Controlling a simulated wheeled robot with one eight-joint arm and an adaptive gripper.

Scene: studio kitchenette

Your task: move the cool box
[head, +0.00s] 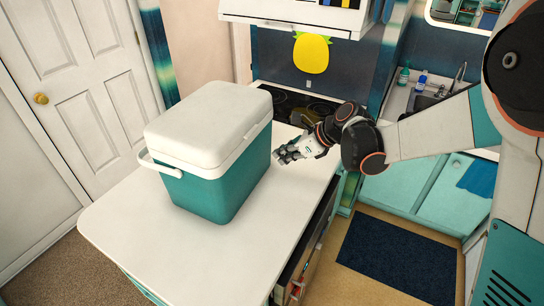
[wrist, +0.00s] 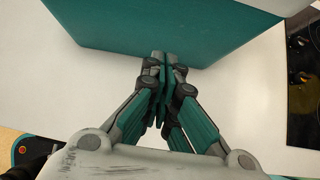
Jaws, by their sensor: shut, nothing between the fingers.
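The cool box (head: 215,185) is teal with a white lid and a white handle on its left side. It stands upright on the white counter (head: 130,230) in the head view. My gripper (head: 282,156) is just right of the cool box, low over the counter. In the wrist view my gripper (wrist: 163,62) is shut with its fingers together and empty. Its fingertips overlap the lower edge of the cool box's teal side (wrist: 150,30); I cannot tell whether they touch it.
A dark cooktop (head: 300,105) lies behind the cool box. A drawer (head: 305,255) stands open below the counter's right edge. The counter is bare in front of the cool box. A sink (head: 425,102) is at the back right, and a dark mat (head: 400,260) lies on the floor.

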